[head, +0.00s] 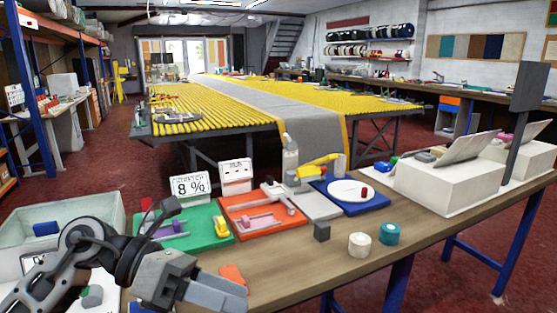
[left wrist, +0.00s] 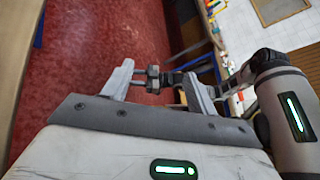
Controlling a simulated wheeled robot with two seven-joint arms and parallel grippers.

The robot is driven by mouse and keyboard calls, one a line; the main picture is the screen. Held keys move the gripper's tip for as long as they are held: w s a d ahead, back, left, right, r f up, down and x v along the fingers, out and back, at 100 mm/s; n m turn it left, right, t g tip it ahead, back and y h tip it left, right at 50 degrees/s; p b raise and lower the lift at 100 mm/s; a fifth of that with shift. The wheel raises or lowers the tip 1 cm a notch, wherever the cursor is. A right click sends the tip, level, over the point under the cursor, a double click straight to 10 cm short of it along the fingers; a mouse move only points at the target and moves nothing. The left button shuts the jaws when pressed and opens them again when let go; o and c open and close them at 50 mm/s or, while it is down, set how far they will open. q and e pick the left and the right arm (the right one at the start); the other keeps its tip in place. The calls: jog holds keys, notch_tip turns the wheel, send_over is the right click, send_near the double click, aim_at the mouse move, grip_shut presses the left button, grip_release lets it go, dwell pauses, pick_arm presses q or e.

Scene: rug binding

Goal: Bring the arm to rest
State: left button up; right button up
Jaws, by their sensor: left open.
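My left arm comes in at the lower left of the head view, with its grey left gripper (head: 220,292) over the near left part of the wooden table (head: 335,262). In the left wrist view the two fingers of the left gripper (left wrist: 157,85) stand apart with nothing between them. Red floor and a dark jointed part show beyond the fingers. My right gripper cannot be made out in the head view.
Near the arm are a green board (head: 195,236), a red board (head: 262,213), a blue board (head: 350,197) and a pale bin (head: 70,215). A dark block (head: 322,231), a cream roll (head: 359,245) and a teal roll (head: 389,233) stand on the table. Its front middle is bare.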

pick_arm(q)
jog(key=a+f+m+t+y, duration=0.45)
jog(key=f+m+t, duration=0.5)
jog(key=m, duration=0.65)
jog(key=a+f+m+t+y, duration=0.4)
jog(key=f+m+t, duration=0.5)
jog(key=m, duration=0.6)
jog(key=s+d+f+n+g+y, duration=0.1)
jog(key=s+f+n+g+y, duration=0.1)
jog(key=s+f+n+g, duration=0.2)
jog(key=s+f+g, duration=0.3)
jog(key=s+f, duration=0.2)
jog(key=f, duration=0.2)
jog(key=shift+s, duration=0.35)
